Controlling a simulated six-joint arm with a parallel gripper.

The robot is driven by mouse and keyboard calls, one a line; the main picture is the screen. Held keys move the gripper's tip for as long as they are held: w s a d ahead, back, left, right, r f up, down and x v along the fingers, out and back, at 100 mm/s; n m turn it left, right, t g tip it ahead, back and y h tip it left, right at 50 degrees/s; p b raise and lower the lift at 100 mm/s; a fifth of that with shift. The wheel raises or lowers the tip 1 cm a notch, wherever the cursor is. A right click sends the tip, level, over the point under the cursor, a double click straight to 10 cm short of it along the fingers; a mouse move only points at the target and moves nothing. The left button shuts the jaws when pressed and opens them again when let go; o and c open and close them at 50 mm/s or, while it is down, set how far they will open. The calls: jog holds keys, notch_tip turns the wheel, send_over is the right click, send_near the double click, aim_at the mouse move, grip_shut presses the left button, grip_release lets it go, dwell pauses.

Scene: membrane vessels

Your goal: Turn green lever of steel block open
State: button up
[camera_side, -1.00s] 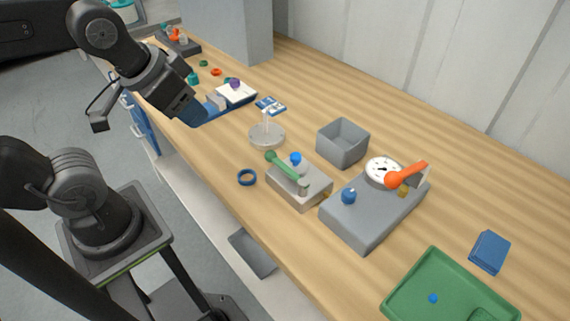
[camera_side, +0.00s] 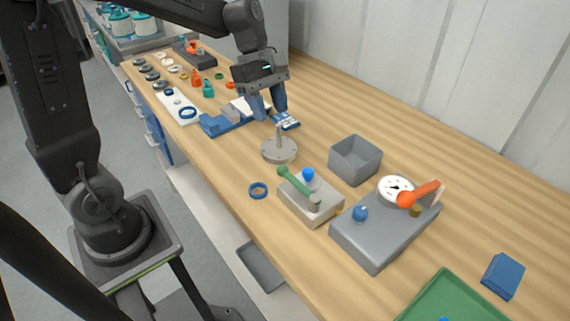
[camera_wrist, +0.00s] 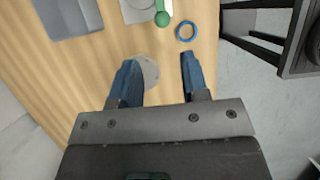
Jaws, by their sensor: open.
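The steel block (camera_side: 308,208) stands on the wooden bench in the side view, with the green lever (camera_side: 298,185) lying along its top and a blue knob (camera_side: 308,174) beside the lever. The lever's round green end overhangs the block's left side. In the wrist view only part of the lever (camera_wrist: 163,12) shows at the top edge, with a corner of the block (camera_wrist: 138,10) beside it. My gripper (camera_side: 267,112) is open and empty, fingers pointing down, above the bench behind the round metal stand. Its two blue fingers (camera_wrist: 158,75) are apart in the wrist view and do not touch the lever.
The round metal stand (camera_side: 279,151) with an upright post is close below my gripper. A grey bin (camera_side: 355,160) and a grey gauge block with an orange lever (camera_side: 419,194) stand to the right.

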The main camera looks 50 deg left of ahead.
aim_at(287, 173)
jog(key=x, duration=1.3)
jog(key=shift+f, duration=0.25)
grip_shut()
